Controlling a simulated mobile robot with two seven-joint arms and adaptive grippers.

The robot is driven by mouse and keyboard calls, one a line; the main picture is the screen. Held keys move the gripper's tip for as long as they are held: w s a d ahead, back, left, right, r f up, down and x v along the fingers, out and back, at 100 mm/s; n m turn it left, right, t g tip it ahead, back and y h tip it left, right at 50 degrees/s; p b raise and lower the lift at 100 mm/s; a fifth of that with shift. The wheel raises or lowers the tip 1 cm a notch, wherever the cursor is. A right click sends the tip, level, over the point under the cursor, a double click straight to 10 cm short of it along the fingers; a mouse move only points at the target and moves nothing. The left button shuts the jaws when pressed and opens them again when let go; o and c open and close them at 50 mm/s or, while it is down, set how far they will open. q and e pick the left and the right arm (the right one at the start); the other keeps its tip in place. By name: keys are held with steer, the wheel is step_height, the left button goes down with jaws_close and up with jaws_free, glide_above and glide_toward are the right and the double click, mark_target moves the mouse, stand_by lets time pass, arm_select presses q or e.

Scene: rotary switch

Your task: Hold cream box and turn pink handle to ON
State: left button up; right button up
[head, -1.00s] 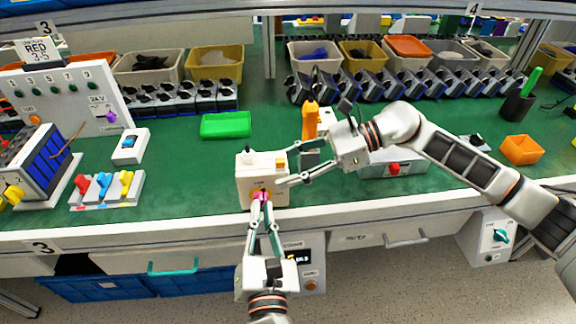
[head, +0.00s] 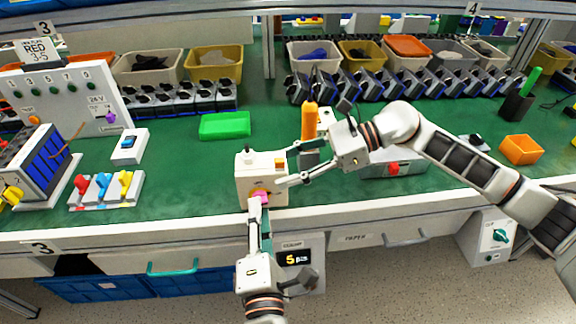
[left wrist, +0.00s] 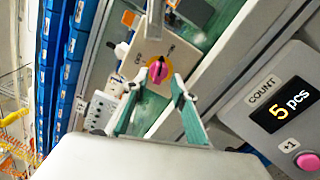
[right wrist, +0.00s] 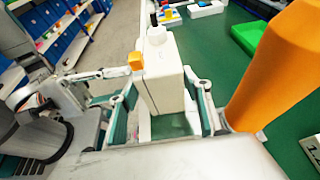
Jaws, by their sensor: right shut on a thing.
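The cream box (head: 246,186) stands upright near the front edge of the green bench; it also shows in the right wrist view (right wrist: 162,70). Its pink handle (head: 260,196) is on the front face, between OFF and ON marks in the left wrist view (left wrist: 158,71). I cannot tell exactly which mark it points to. My right gripper (head: 288,163) is shut on the box, one finger on each side (right wrist: 162,92). My left gripper (head: 257,203) is in front of the handle. Its fingers are apart, on either side of the handle in the left wrist view (left wrist: 156,86).
An orange bottle-like object (head: 310,122) stands right behind my right gripper. A green tray (head: 225,125) lies behind the box. Colored switches (head: 104,187) are at left. A count display (head: 295,258) reading 5 pcs is below the bench edge.

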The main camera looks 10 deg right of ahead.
arm_select(q)
steer(key=shift+s+d+r, duration=0.1)
steer(key=shift+s+d, duration=0.15)
steer(key=shift+d, duration=0.25)
steer(key=shift+s+a, duration=0.2)
steer(key=shift+s, duration=2.15)
steer(key=shift+w+a, duration=0.15)
steer(key=shift+w, duration=2.8)
